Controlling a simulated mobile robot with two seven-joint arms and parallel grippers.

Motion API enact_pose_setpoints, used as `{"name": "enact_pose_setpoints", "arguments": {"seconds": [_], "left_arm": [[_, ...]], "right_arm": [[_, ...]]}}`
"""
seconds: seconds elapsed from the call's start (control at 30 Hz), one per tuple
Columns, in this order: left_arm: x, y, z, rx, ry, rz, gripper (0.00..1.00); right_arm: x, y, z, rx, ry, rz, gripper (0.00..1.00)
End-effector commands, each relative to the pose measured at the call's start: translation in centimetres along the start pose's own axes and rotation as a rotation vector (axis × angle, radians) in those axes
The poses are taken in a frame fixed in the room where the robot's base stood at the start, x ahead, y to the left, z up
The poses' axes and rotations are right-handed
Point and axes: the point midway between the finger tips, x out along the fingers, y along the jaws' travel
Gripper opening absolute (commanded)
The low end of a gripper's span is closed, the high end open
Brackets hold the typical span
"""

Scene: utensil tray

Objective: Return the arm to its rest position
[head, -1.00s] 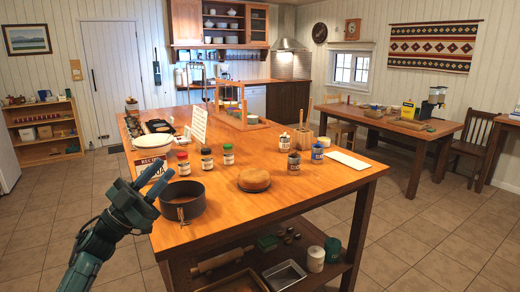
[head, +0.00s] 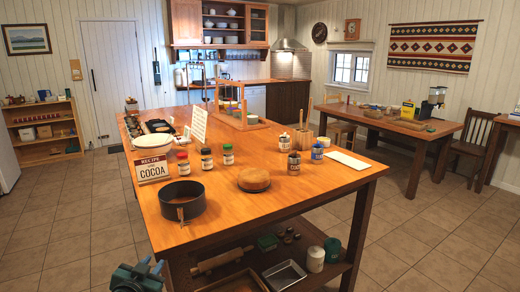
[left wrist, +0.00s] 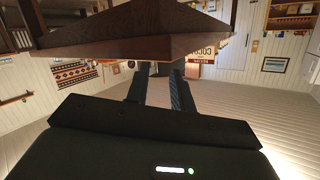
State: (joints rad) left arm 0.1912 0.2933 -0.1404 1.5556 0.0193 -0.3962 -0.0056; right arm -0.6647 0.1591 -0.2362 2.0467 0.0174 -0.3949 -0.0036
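My left gripper (head: 150,265) is low at the bottom left of the head view, beside the island table (head: 300,200) and below its top. Only its upper end shows there; the rest of the arm is cut off by the frame. In the left wrist view its two dark fingers (left wrist: 160,84) stand apart with nothing between them. The table's wooden edge (left wrist: 140,42) fills the top of that view, close to the fingers; I cannot tell whether they touch. My right gripper is in neither view.
A dark round pan (head: 183,208) stands near the table's left edge, with a cocoa recipe sign (head: 152,169) behind it. A round bread-like item (head: 254,180) is further right. A rolling pin (head: 217,262) lies on the lower shelf. The floor (head: 60,225) left of the table is clear.

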Motion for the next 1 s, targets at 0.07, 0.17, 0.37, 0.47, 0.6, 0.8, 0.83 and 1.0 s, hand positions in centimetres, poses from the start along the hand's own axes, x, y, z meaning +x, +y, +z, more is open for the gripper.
{"name": "enact_pose_setpoints", "arguments": {"seconds": [0.07, 0.17, 0.37, 0.47, 0.6, 0.8, 0.83, 1.0], "left_arm": [[-3.0, 3.8, 3.7, -0.017, -0.047, 0.057, 0.24], [-7.5, 8.3, 7.6, -0.049, -0.105, 0.129, 0.24], [-18.1, 15.7, 12.8, -0.141, -0.222, 0.248, 0.24], [-22.1, 17.7, 13.9, -0.182, -0.267, 0.282, 0.24], [-25.4, 19.1, 14.4, -0.218, -0.303, 0.307, 0.24], [-26.4, 19.5, 14.5, -0.229, -0.314, 0.313, 0.24], [-26.4, 19.5, 14.5, -0.229, -0.314, 0.313, 0.24], [-26.4, 19.5, 14.5, -0.228, -0.314, 0.313, 0.24]], "right_arm": [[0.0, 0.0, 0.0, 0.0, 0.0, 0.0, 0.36], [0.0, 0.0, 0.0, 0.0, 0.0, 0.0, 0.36], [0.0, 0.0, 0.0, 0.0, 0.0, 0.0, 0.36], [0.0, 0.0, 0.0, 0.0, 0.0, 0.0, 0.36], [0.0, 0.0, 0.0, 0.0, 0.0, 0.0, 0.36], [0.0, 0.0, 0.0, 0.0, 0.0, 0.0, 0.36], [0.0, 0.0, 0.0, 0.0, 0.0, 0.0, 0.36], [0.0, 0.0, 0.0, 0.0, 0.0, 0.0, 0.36]]}}
